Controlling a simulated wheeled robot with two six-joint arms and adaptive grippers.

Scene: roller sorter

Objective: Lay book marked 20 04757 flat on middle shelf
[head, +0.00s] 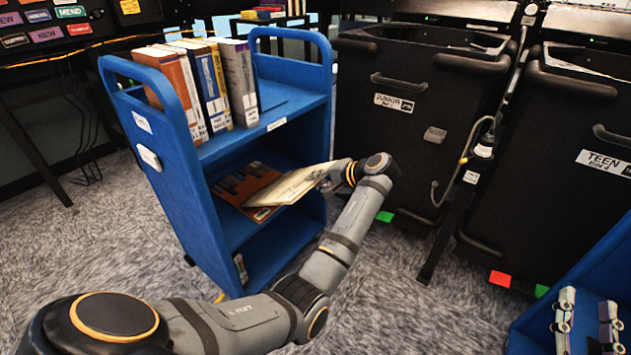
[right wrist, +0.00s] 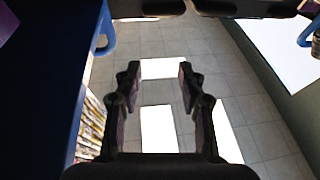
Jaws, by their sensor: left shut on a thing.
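A thin cream book (head: 290,186) is held nearly flat at the open front of the blue cart's middle shelf (head: 226,228). Its marking cannot be read. My left gripper (head: 343,174) is shut on the book's right end, outside the shelf. The book's left part reaches into the shelf and overlaps a brown book (head: 243,186) lying there. I cannot tell whether the two touch. My right gripper (right wrist: 159,82) shows only in the right wrist view, open and empty above a tiled floor.
Several upright books (head: 208,85) stand on the cart's top shelf (head: 277,98). Black bins (head: 415,110) stand right of the cart. Another blue unit (head: 590,275) is at the lower right.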

